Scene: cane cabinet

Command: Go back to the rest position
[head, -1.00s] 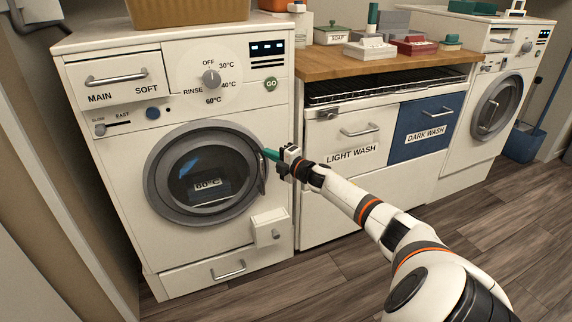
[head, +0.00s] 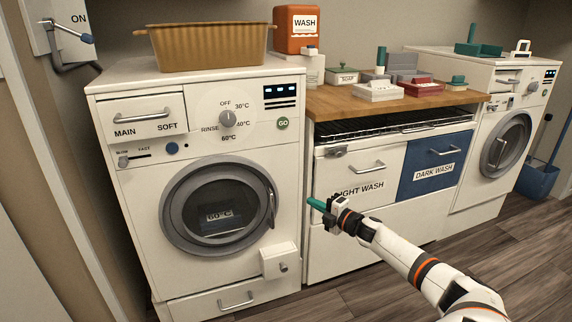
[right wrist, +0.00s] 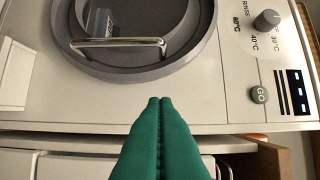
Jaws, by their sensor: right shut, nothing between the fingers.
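My right gripper (head: 318,204) has green fingers and is shut and empty. In the head view it is in front of the gap between the left washing machine (head: 140,220) and the drawer cabinet, apart from the machine's round door (head: 215,207). In the right wrist view the green fingers (right wrist: 160,102) are pressed together, pointing at the machine front, with the door handle (right wrist: 118,43) beyond them. The door looks closed. My left gripper is not in view.
A LIGHT WASH drawer (head: 345,165) and a blue DARK WASH drawer (head: 420,178) lie behind my right arm. A second washer (head: 500,150) stands at the right. A tan basket (head: 210,47) and an orange WASH container (head: 298,32) stand on top. Open floor (head: 500,250) lies at lower right.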

